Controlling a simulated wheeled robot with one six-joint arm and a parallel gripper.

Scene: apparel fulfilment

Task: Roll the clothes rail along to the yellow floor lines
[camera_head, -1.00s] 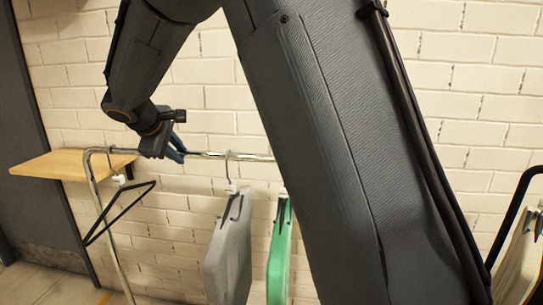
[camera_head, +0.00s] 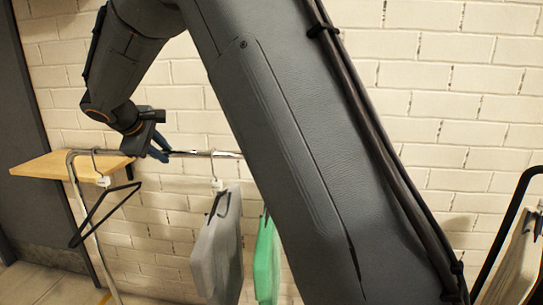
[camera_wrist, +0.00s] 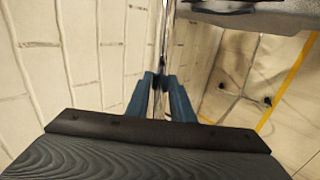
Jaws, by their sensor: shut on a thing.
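The clothes rail (camera_head: 228,154) stands along the wall, its left upright (camera_head: 92,245) below the wooden shelf's front. My gripper (camera_head: 158,150) is shut on the rail's top bar, left of the grey garment. In the wrist view my gripper's blue fingers (camera_wrist: 160,82) close around the chrome bar (camera_wrist: 163,35). An empty black hanger (camera_head: 102,212), a grey garment (camera_head: 217,250) and a green garment (camera_head: 266,262) hang from the bar. A yellow floor line (camera_wrist: 290,78) runs at the right in the wrist view. My arm hides the rail's right part.
A wooden shelf (camera_head: 40,167) juts from the wall at left, close to the rail's top left corner. A dark door (camera_head: 30,130) is beyond it. Another rack with a pale garment (camera_head: 520,265) stands at the right edge.

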